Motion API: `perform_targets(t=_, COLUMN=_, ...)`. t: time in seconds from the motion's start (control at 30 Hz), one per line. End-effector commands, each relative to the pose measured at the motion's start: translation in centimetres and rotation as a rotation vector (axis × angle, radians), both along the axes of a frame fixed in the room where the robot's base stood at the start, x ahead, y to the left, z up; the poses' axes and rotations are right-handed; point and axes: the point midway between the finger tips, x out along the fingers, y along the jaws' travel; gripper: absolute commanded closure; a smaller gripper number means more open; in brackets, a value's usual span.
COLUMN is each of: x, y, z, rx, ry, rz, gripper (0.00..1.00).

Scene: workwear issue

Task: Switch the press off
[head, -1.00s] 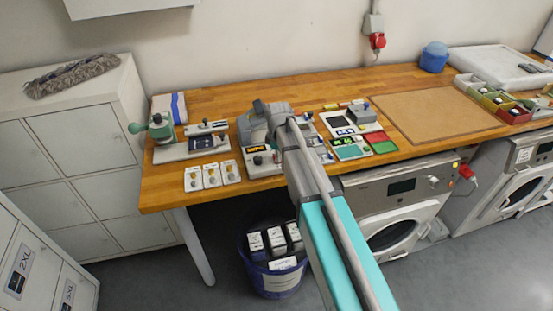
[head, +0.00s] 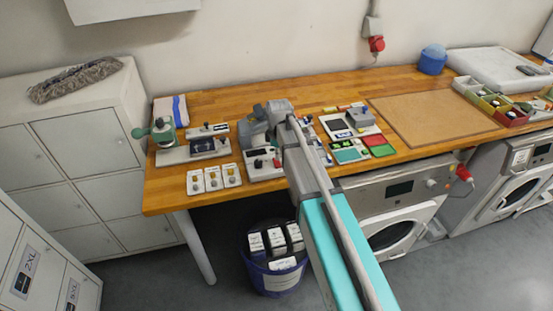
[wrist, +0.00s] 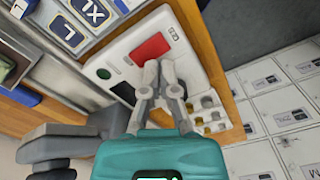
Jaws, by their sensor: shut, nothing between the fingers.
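The press (head: 252,128) is a grey machine on the wooden bench, partly behind my arm in the head view. Its pale base panel (wrist: 188,58) fills the middle of the wrist view, with a red rectangular patch (wrist: 150,48), a dark green round button (wrist: 103,73) and a dark, unlit-looking display (wrist: 122,92). My gripper (wrist: 159,68) is shut and empty, its fingertips over the panel by the lower edge of the red patch. I cannot tell whether they touch it. In the head view my gripper is hidden by my arm.
White cards with small pegs (head: 213,180) lie left of the panel. A green hand tool on a base (head: 162,132) stands further left. Size tiles (wrist: 80,18) lie on the panel's other side. A brown board (head: 430,118) lies to the right; a blue bin (head: 272,282) stands below.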

Motion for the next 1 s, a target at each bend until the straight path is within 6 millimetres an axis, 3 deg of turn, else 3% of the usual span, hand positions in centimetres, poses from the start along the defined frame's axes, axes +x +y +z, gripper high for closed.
perform_targets(t=0.53, x=0.0, y=0.0, z=3.3, rx=0.0, ry=0.0, rz=0.0, gripper=1.0)
perform_targets(t=1.0, x=0.0, y=0.0, z=3.6, rx=0.0, ry=0.0, rz=0.0, gripper=1.0)
